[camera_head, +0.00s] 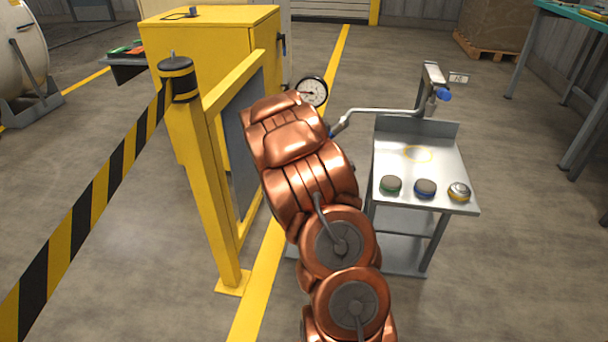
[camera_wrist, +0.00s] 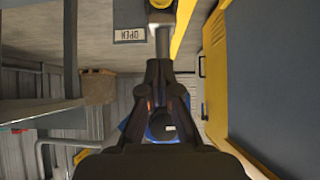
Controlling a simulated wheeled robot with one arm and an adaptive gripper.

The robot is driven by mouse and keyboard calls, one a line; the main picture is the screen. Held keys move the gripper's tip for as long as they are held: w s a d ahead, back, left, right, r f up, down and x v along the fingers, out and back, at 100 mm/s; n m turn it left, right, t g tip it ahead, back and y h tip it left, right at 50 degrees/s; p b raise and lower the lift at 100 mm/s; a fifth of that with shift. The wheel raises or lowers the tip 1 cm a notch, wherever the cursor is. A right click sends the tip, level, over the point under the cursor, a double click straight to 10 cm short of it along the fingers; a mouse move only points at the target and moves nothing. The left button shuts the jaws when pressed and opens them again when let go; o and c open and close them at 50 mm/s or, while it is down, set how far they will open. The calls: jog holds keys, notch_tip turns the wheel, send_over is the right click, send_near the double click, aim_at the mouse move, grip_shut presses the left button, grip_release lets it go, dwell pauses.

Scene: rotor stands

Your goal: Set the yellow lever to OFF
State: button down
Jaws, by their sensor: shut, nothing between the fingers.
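In the wrist view my gripper (camera_wrist: 163,64) is shut, its dark fingers together with nothing between them. A grey rod lies just beyond the fingertips, and a yellow part (camera_wrist: 160,4) shows at its far end, cut off by the top edge. I cannot tell for sure that this is the yellow lever. An OPEN label (camera_wrist: 130,35) is left of the rod. In the head view my copper arm hides the gripper, and no yellow lever can be clearly made out.
A gauge (camera_head: 312,92) is beyond my arm. A yellow guard frame (camera_head: 205,180) and yellow cabinet (camera_head: 215,35) are left.

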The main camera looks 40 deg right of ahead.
jog(key=shift+b+x, duration=0.5)
jog(key=shift+x, duration=1.5)
jog(key=shift+s+a+f+b, duration=0.2)
jog(key=shift+a+f+b, duration=0.15)
jog(key=shift+f, duration=0.25)
jog(key=shift+s+a+f+b, duration=0.2)
jog(key=shift+f+b, duration=0.1)
jog(key=shift+f, duration=0.25)
jog(key=shift+s+a+f+b, duration=0.15)
jog(key=shift+a+f+b, duration=0.2)
jog(key=shift+f, duration=0.25)
